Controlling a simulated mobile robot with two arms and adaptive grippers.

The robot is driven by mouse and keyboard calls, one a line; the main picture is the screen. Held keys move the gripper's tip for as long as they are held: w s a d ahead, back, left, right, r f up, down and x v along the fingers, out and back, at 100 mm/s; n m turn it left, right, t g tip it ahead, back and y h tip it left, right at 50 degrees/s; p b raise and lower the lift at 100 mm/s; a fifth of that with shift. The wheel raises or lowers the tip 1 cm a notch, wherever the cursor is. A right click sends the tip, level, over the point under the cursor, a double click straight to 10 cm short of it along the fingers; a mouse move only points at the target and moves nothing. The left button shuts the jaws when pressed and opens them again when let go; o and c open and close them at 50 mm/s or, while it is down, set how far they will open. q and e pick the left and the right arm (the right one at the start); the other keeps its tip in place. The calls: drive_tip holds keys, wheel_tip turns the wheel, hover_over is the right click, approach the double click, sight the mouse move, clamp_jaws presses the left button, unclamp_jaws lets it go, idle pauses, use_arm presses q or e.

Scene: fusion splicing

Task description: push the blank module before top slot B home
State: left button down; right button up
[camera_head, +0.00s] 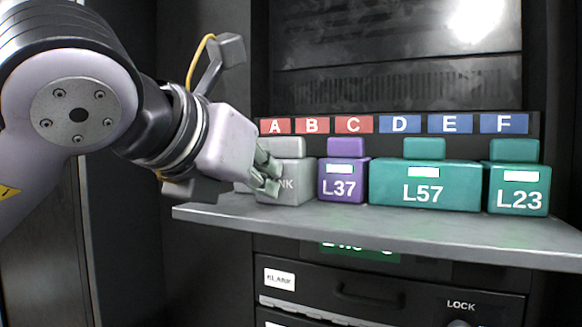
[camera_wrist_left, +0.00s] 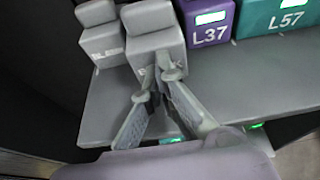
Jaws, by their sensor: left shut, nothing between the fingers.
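The grey blank module before top slot B (camera_head: 292,186) stands upright on the shelf, with a smaller grey block on top. Part of its lettering is covered by my left gripper (camera_head: 266,174), which is at its front left. In the left wrist view the same blank module (camera_wrist_left: 152,42) stands straight ahead of my left gripper (camera_wrist_left: 157,84). The fingers are shut with nothing between them, their tips at or very near its front face; I cannot tell whether they touch. The slot label B (camera_head: 312,125) is red. My right gripper is not in view.
A second grey blank module (camera_wrist_left: 100,46) stands to the left, set a little further back. To the right are a purple L37 module (camera_head: 342,182), a wide teal L57 module (camera_head: 424,187) and a teal L23 module (camera_head: 518,190). The shelf's front strip (camera_head: 400,224) is bare.

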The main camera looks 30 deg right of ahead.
sight(278, 205)
use_arm(q)
drive_tip(key=shift+w+d+p, duration=0.25)
drive_tip(key=shift+w+d, duration=0.5)
drive_tip(key=shift+d, duration=0.2)
drive_tip(key=shift+w+d+p, duration=0.25)
drive_tip(key=shift+w+d, duration=0.5)
drive_tip(key=shift+d, duration=0.2)
drive_tip(key=shift+s+a+f+b, duration=0.15)
drive_tip(key=shift+s+a+b, duration=0.2)
drive_tip(key=shift+b, duration=0.2)
drive_tip(key=s+a+b, duration=0.1)
drive_tip(key=a+b, duration=0.1)
drive_tip(key=s+a+b, duration=0.2)
drive_tip(key=shift+s+a, duration=0.3)
drive_tip(key=shift+a, duration=0.05)
drive_tip(key=shift+s+a+r, duration=0.2)
drive_tip(key=shift+s+a, duration=0.2)
drive_tip(key=shift+a, duration=0.15)
drive_tip(key=shift+d, duration=0.1)
drive_tip(key=shift+f, duration=0.1)
